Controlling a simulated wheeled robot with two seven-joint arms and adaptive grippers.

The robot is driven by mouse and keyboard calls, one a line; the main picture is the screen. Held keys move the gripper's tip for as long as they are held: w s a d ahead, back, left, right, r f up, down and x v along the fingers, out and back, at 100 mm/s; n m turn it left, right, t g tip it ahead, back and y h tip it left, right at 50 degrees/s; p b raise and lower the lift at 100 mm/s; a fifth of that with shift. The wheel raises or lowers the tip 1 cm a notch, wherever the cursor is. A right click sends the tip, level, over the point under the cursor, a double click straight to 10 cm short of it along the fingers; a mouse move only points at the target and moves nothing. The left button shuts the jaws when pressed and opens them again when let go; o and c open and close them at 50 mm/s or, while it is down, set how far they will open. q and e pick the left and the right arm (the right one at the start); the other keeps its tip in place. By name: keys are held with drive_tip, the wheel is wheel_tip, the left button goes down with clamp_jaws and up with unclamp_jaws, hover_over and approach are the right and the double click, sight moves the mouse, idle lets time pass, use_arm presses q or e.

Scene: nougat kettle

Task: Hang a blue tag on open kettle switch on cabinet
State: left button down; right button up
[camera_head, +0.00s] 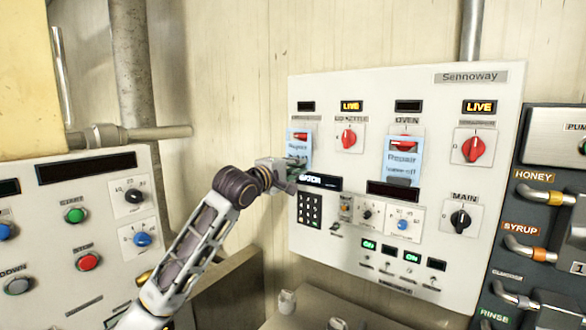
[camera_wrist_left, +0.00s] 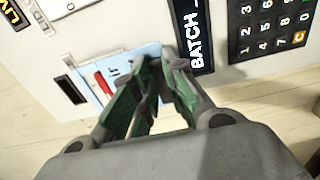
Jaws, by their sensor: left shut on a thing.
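A blue tag (camera_head: 299,150) with dark print is at the leftmost switch in the cabinet's top row. The red handle (camera_head: 299,136) shows at the tag's upper part, under a dark display. My left gripper (camera_head: 294,171) is at the tag's lower part, and its green-padded fingers (camera_wrist_left: 161,68) are shut on it. The tag (camera_wrist_left: 116,70) and red handle (camera_wrist_left: 104,85) also show in the left wrist view; the fingers hide part of the tag. A red switch labelled kettle (camera_head: 348,138) is just right, under a lit LIVE display. My right gripper is not in view.
The white cabinet (camera_head: 270,0) is not touched elsewhere by my arm. Another blue tag (camera_head: 402,157) hangs at the oven switch. A keypad (camera_head: 310,209) and BATCH display (camera_head: 320,182) lie below. Another control panel (camera_head: 60,200) stands left; pipes (camera_head: 540,195) project right.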

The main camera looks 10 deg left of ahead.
use_arm(q)
drive_tip(key=shift+p+x, duration=0.45)
drive_tip(key=shift+x, duration=0.5)
drive_tip(key=shift+f, duration=0.15)
idle(0.3)
drive_tip(key=c, duration=1.4)
unclamp_jaws()
drive_tip(key=shift+o, duration=0.2)
drive_tip(key=v, duration=1.2)
drive_tip(key=shift+m, duration=0.3)
